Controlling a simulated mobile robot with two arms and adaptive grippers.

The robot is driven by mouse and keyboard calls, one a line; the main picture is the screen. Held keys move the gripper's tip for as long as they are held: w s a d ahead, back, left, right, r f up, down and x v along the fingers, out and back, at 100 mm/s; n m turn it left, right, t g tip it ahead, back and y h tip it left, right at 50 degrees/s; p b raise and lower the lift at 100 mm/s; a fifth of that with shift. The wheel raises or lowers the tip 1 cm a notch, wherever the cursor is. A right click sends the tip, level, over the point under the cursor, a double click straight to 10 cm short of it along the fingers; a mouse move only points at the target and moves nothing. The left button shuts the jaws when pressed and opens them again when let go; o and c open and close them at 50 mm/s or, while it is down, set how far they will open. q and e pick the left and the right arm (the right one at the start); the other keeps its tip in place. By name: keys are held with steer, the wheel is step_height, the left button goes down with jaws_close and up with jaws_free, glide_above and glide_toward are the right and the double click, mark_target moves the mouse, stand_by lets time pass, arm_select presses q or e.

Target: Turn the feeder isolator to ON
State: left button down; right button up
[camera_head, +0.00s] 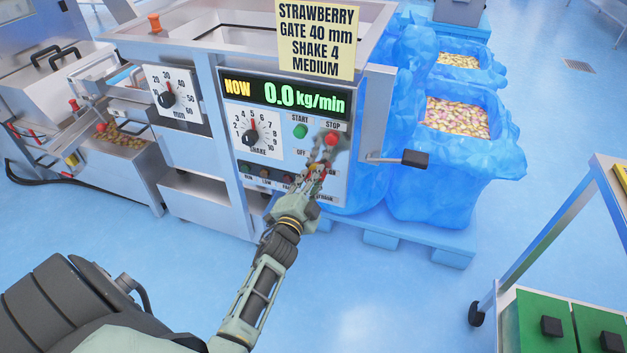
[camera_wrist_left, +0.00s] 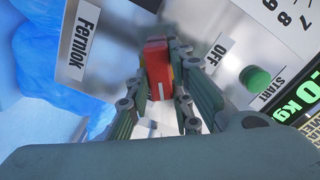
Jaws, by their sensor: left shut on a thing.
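The feeder isolator is a red handle (camera_wrist_left: 157,78) with a white mark, on a yellow backing on the panel. In the left wrist view it sits between the fingers of my left gripper (camera_wrist_left: 160,95), which is shut on it. The OFF label (camera_wrist_left: 214,56) is beside it on the right in that view. In the head view my left gripper (camera_head: 320,165) reaches the panel's lower right and hides most of the handle. My right gripper is not in view.
The feeder panel has a green START button (camera_head: 300,131), a red STOP button (camera_head: 331,139), a SHAKE dial (camera_head: 251,136) and a display (camera_head: 290,97) reading 0.0 kg/min. A black-ended lever (camera_head: 413,158) sticks out at right. Blue-lined bins (camera_head: 440,185) stand behind it.

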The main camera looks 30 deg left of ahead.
arm_select(q)
steer(key=c, duration=1.7)
jaws_free()
steer(key=shift+o, duration=0.7)
steer(key=v, duration=1.2)
steer(key=shift+f, duration=0.1)
